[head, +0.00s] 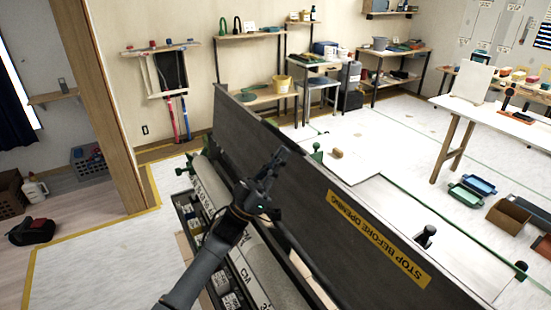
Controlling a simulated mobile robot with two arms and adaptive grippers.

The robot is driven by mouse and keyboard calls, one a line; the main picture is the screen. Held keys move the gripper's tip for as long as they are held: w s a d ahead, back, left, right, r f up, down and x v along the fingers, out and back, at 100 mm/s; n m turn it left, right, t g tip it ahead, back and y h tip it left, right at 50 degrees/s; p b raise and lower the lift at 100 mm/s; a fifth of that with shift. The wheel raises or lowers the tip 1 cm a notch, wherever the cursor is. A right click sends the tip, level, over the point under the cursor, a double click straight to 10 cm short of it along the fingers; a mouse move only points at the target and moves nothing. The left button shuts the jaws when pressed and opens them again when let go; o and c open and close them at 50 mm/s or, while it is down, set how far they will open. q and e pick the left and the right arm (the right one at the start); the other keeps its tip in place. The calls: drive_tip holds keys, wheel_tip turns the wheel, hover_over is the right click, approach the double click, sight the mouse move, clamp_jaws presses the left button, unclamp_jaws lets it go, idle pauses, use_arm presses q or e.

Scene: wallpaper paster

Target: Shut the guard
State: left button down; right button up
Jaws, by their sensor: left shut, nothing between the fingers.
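The guard (330,227) is a long dark panel standing raised along the wallpaper paster, with a yellow label reading "STOP BEFORE OPENING" (378,240). The paster's rollers (262,275) and a tray of dark parts (188,212) show uncovered on the left side of the guard. My left gripper (277,160) is shut and empty. It is in front of the guard's left face in this view, over the machine; I cannot tell whether it touches the panel. My left arm hides part of the rollers. My right gripper is out of view.
A white work table (500,118) stands at the right, with blue and green trays (472,190) and an open cardboard box (508,215) on the floor. Shelves and a bench (257,96) line the back wall. A wooden post (98,110) stands left.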

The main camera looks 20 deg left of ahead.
use_arm(q)
drive_tip(key=shift+w+d, duration=0.1)
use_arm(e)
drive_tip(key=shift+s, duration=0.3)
